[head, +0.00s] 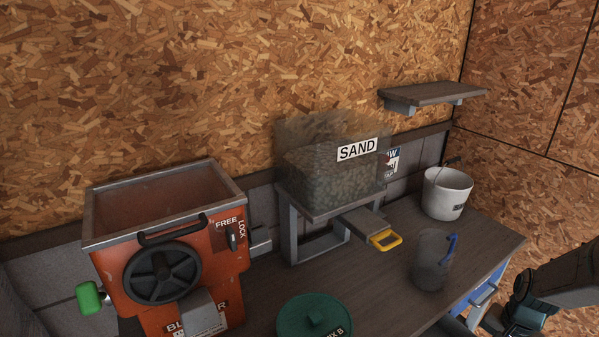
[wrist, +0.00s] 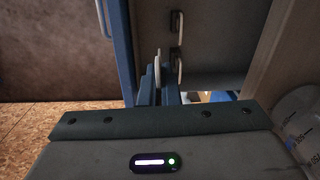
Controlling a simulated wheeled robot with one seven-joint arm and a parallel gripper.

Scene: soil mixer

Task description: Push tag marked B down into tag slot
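My gripper (head: 505,318) is low at the right edge of the workbench in the head view, beside the bench's blue front. In the wrist view its blue-grey fingers (wrist: 158,88) are close together, with a thin pale upright strip (wrist: 157,66) showing at them. I cannot tell whether this strip is a held tag or part of a finger. No letter B tag and no tag slot can be made out in either view. A green lid (head: 315,318) at the front of the bench has a label ending in B.
An orange blender (head: 185,262) stands left on the workbench (head: 377,290). A sand hopper (head: 330,175) with a yellow-handled slide (head: 386,240) is in the middle. A clear jug (head: 430,262) and white bucket (head: 446,196) stand right. Metal handles (wrist: 178,45) show on a dark panel.

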